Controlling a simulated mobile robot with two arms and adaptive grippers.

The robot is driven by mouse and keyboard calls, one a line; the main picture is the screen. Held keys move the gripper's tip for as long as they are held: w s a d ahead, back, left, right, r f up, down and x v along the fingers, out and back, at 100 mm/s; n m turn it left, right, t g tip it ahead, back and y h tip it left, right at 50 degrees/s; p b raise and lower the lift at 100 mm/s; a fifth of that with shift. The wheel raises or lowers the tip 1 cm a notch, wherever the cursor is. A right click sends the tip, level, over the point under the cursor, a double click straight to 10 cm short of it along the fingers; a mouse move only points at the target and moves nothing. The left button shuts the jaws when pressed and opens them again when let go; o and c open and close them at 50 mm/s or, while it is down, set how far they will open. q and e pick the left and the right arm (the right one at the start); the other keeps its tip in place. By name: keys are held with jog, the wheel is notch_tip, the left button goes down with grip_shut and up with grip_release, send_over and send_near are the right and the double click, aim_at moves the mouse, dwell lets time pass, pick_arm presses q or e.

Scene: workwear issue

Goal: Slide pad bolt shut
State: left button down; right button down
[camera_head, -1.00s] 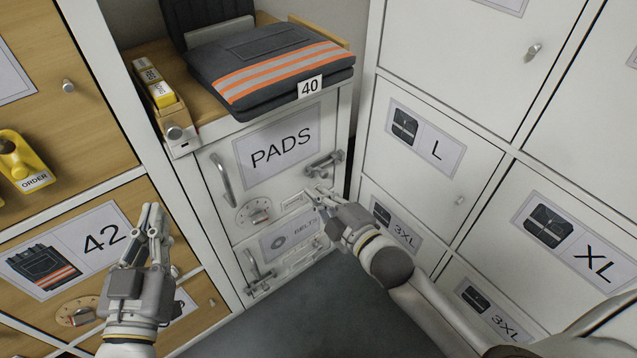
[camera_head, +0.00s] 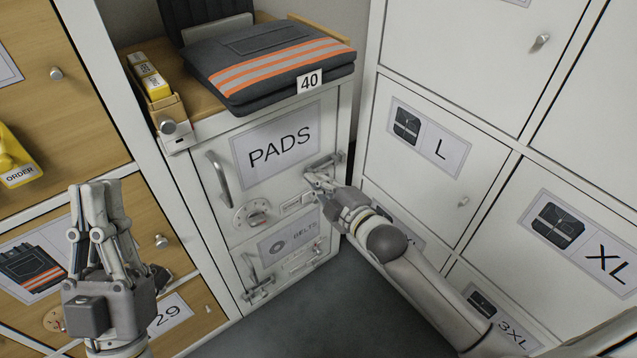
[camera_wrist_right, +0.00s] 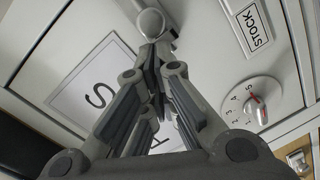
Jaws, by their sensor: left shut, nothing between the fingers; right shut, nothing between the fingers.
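The white PADS door (camera_head: 217,150) has a metal slide bolt (camera_head: 327,160) at its right edge, beside the cabinet frame. My right gripper (camera_head: 309,176) is shut and empty, with its fingertips at the left part of the bolt and partly covering it. In the right wrist view, a round metal knob (camera_wrist_right: 150,22) shows right at the tips of the shut fingers (camera_wrist_right: 154,62); I cannot tell whether they touch. How far the bolt is slid is hard to see. My left gripper (camera_head: 97,190) is shut and empty, upright before the wooden lockers at the left.
The door also bears a handle (camera_head: 218,178) and a dial (camera_head: 252,214). The BELTS door (camera_head: 255,258) is below it. Folded workwear (camera_head: 262,90) lies on top of the cabinet. White lockers (camera_head: 430,120) stand close on the right. Floor (camera_head: 290,325) is clear in front.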

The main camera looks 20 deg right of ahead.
jog(key=shift+d, duration=0.1)
dwell(0.3)
